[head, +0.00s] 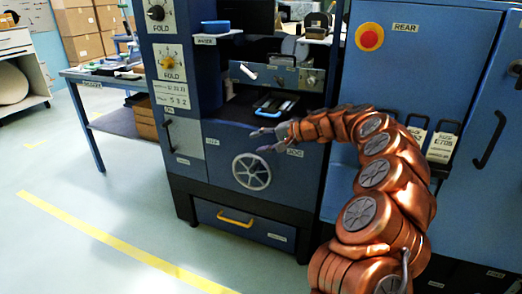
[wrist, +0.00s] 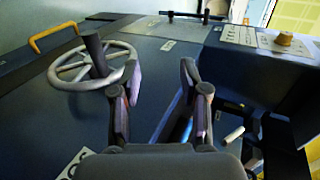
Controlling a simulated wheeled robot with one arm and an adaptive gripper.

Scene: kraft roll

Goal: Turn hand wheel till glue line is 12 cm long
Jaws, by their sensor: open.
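The hand wheel (head: 251,171) is a grey spoked wheel on the front of the blue machine. In the wrist view the hand wheel (wrist: 76,68) has a dark upright handle (wrist: 95,50) on its near side. My gripper (head: 262,140) is in front of the machine, just above the wheel in the head view. In the wrist view my gripper (wrist: 160,85) is open and empty, with its fingers to the right of the wheel and handle. I cannot tell whether a finger touches the rim. I cannot make out a glue line in either view.
A drawer with a yellow handle (head: 235,217) is below the wheel. A red stop button (head: 369,37) is on the right cabinet. A small shelf with trays (head: 270,105) is above my gripper. The floor to the left (head: 90,200) is clear.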

